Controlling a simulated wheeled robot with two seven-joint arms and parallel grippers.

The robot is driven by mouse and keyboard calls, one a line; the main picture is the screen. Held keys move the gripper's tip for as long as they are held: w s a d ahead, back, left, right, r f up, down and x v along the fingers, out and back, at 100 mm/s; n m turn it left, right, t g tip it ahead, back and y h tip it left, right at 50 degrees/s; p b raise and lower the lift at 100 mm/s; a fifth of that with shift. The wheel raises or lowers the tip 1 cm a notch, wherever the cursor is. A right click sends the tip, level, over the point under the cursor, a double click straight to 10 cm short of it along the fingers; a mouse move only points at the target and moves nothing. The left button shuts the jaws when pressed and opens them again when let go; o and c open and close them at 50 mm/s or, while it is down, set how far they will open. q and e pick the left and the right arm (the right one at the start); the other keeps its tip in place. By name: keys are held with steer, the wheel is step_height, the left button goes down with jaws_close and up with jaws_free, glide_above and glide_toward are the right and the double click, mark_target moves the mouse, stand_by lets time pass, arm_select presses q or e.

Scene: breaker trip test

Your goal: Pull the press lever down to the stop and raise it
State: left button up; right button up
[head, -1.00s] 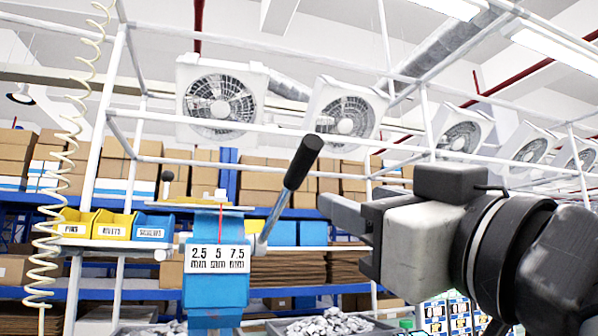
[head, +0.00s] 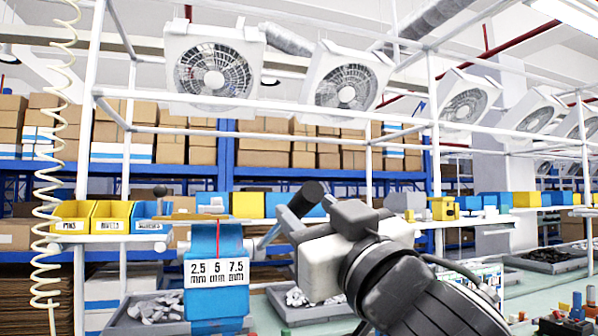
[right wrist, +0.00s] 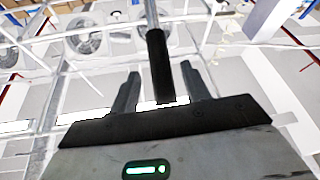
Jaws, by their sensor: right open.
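The blue press (head: 217,272) stands left of centre in the head view, with a white "2.5 5 7.5 mm" scale (head: 217,273) on its front. Its lever has a metal rod (head: 268,237) rising to the right and a black handle (head: 311,191), partly hidden by my right gripper (head: 284,222). In the right wrist view, the handle (right wrist: 159,62) lies between the two spread fingers of the right gripper (right wrist: 158,82), with gaps showing on both sides. The right gripper is open and not clamped on it. My left gripper is not in view.
Yellow and blue bins (head: 110,216) sit on a rack left of the press. Grey trays of metal parts (head: 152,308) stand behind it. A coiled cream hose (head: 47,190) hangs at far left. The green bench (head: 540,290) shows at right with small items on it.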

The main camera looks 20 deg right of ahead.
steer(key=shift+p+x, duration=0.35)
steer(key=shift+x, duration=1.4)
steer(key=shift+f, duration=0.1)
